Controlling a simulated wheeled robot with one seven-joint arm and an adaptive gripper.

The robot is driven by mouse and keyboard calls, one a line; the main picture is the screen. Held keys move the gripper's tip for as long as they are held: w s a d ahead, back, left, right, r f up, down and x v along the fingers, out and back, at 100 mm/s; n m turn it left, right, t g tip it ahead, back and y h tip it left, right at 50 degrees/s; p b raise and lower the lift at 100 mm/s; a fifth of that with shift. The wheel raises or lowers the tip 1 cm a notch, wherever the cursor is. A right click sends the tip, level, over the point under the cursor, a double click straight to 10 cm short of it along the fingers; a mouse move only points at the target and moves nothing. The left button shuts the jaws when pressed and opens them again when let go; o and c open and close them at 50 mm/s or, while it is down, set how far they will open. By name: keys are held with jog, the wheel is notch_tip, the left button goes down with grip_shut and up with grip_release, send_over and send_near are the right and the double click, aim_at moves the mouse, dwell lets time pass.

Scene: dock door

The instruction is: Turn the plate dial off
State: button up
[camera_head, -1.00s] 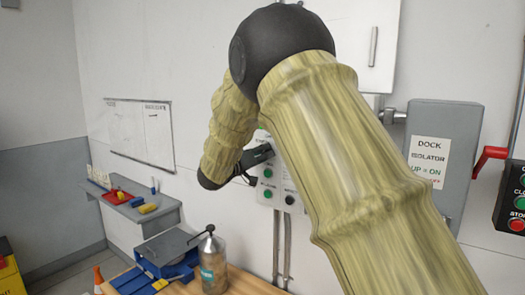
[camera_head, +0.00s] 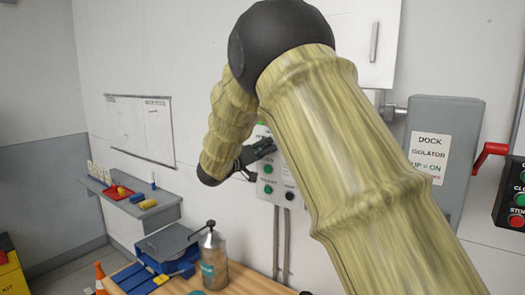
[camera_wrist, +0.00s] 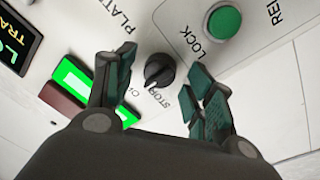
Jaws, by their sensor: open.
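The plate dial (camera_wrist: 160,70) is a small black knob on a pale control panel (camera_head: 266,207). In the wrist view it sits between my fingers, under lettering that reads "PLAT". Its white mark points to the lower left, near partly hidden lettering that starts "STO". My gripper (camera_wrist: 163,72) is open, one finger on each side of the dial, with gaps to it; I cannot tell how far in front of the panel the tips are. In the head view my gripper (camera_head: 260,150) is at the panel's upper part, and the dial is hidden there.
A green button (camera_wrist: 223,22) marked "LOCK" is close to the right finger. A lit green indicator (camera_wrist: 72,76) lies behind the left finger. A grey isolator box (camera_head: 447,130) is to the right.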

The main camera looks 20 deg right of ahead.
jog(key=v, duration=1.2)
jog(key=shift+w, duration=0.15)
